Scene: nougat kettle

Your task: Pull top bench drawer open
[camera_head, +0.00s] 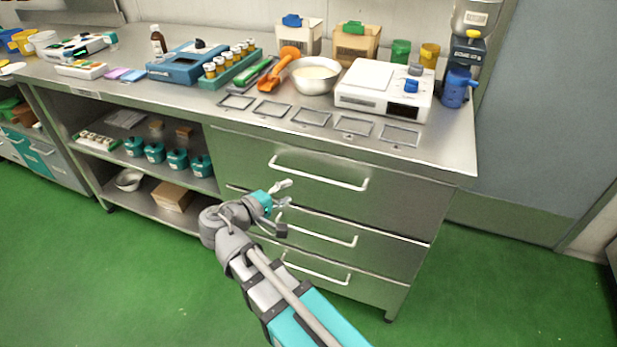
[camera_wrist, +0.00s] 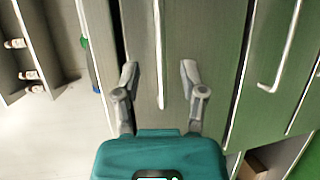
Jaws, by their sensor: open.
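The top bench drawer (camera_head: 240,158) has a plain steel front and looks shut. Its long handle (camera_head: 318,174) is a pale horizontal bar. My gripper (camera_head: 282,194) is open and empty, in front of the drawers and just below the left end of that handle in the head view. In the wrist view, the handle (camera_wrist: 158,50) runs upright in the picture, between the two spread fingers of my gripper (camera_wrist: 160,70). Neither finger visibly touches it. I cannot tell how far the fingertips are from the drawer front.
Below are the middle drawer's handle (camera_head: 325,230) and bottom drawer's handle (camera_head: 315,270). The bench top (camera_head: 450,150) carries a scale (camera_head: 385,92) and a bowl (camera_head: 314,78). Green floor in front is clear.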

